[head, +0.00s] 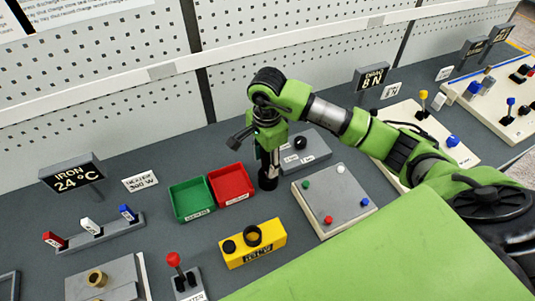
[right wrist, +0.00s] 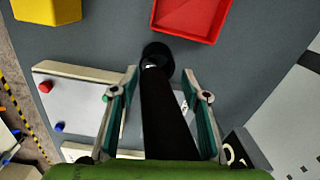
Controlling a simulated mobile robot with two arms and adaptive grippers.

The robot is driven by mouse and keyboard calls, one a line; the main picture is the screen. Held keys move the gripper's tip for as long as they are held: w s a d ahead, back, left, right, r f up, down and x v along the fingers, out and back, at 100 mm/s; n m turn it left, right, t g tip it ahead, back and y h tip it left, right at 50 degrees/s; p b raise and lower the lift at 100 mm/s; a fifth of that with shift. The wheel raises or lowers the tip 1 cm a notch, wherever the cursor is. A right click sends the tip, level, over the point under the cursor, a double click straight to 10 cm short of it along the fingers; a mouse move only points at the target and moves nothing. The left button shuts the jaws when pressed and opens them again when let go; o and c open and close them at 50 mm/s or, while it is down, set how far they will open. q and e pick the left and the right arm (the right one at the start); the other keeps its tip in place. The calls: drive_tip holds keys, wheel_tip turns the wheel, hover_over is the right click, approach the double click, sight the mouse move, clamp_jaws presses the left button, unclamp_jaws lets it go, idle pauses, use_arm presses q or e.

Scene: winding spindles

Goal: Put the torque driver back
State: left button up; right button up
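The torque driver, as I take it, is the dark upright tool (head: 268,179) with a grey upper part below my right gripper (head: 266,152). In the right wrist view a dark shaft (right wrist: 165,112) runs down between the fingers of the gripper (right wrist: 160,88) to a round black end. The teal-lined fingers stand on both sides of the shaft with gaps visible, so the gripper looks open around it. Whether the black end touches the table cannot be told. A grey block (head: 312,157) with a round black part on top is just behind. My left gripper is not in view.
A red tray (head: 231,187) and a green tray (head: 190,201) stand left of the tool. A yellow block (head: 252,243) is in front, and a grey panel with coloured knobs (head: 333,199) is right. A perforated wall (head: 100,90) bounds the back.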

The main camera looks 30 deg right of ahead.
drive_tip(key=r, duration=0.1)
drive_tip(key=r+b, duration=0.1)
drive_tip(key=r, duration=0.1)
drive_tip(key=r+b, duration=0.1)
drive_tip(key=r, duration=0.1)
drive_tip(key=shift+d, duration=0.35)
wheel_tip(320, 180, up, 5)
drive_tip(key=shift+s+a+f+b, duration=0.1)
drive_tip(key=shift+b, duration=0.3)
drive_tip(key=shift+r, duration=0.2)
